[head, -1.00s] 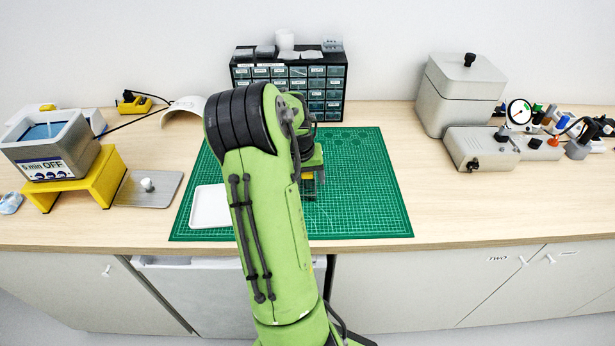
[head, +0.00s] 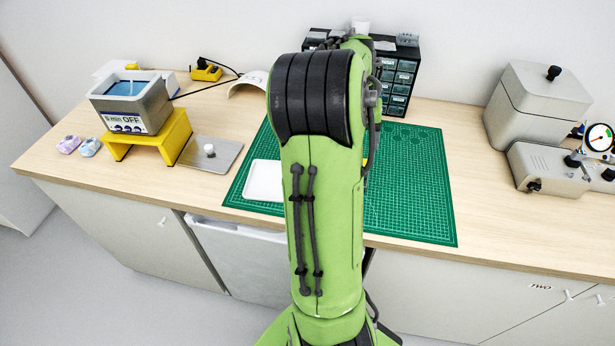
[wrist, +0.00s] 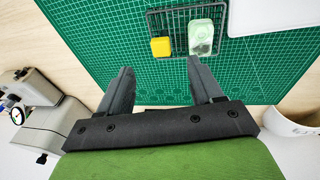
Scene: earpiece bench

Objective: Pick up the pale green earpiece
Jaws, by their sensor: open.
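In the wrist view a pale green, translucent piece (wrist: 201,37) sits at the right end of a dark wire rack (wrist: 180,13) on the green mat; it may be the earpiece, but its shape is too small to be sure. A yellow block (wrist: 160,46) is beside it on the left. My gripper (wrist: 160,68) is open and empty, its two fingers apart. The right fingertip appears just below the pale green piece, the left one below and left of the yellow block. In the head view my arm hides the rack and the gripper.
A white tray (head: 263,181) lies on the green cutting mat (head: 420,200). A drawer cabinet (head: 400,80) stands behind. Left are a yellow stand (head: 150,143) with a grey bath and two small pastel pieces (head: 90,147). Grey equipment (head: 545,105) stands right. The mat's right part is clear.

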